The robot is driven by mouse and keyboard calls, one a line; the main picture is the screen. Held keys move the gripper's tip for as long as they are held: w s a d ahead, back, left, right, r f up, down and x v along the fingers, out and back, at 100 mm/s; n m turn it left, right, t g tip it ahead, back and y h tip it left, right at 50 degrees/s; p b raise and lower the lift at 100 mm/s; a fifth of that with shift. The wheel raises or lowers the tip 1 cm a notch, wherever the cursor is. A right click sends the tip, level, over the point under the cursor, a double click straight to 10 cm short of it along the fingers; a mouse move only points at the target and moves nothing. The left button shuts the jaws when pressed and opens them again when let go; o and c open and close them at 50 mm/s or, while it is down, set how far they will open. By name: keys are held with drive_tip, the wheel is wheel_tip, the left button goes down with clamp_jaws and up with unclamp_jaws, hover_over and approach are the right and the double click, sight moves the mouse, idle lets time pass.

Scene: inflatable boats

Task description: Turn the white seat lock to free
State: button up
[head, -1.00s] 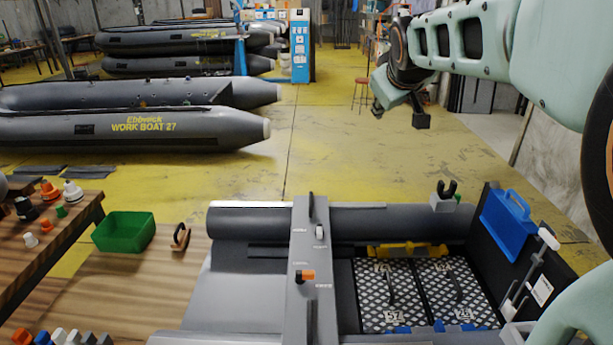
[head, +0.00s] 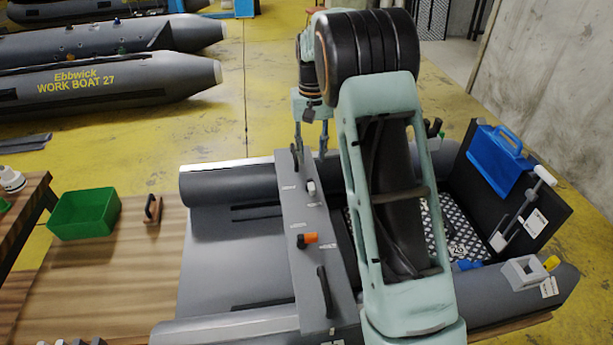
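The grey seat (head: 318,262) runs across the small inflatable boat. The white seat lock (head: 311,188) is a small white knob on the seat's far half, with small labels beside it. Its exact pointing direction is too small to tell. An orange lock with a black part (head: 308,240) sits nearer on the same seat. My gripper (head: 311,148) points down at the far end of the seat, beyond the white lock and apart from it in the picture. Its two fingers are spread with nothing seen between them.
Black handles (head: 326,290) stand up at the seat's near and far ends. My arm covers much of the boat's right side and the patterned floor panels. A blue case (head: 499,160) hangs on the black board at right. A green bin (head: 84,214) stands on the wooden table at left.

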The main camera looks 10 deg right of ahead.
sight(311, 183)
wheel_tip(311, 183, down, 11)
drive_tip(key=shift+r, duration=0.2)
drive_tip(key=shift+c, duration=0.4)
clamp_jaws()
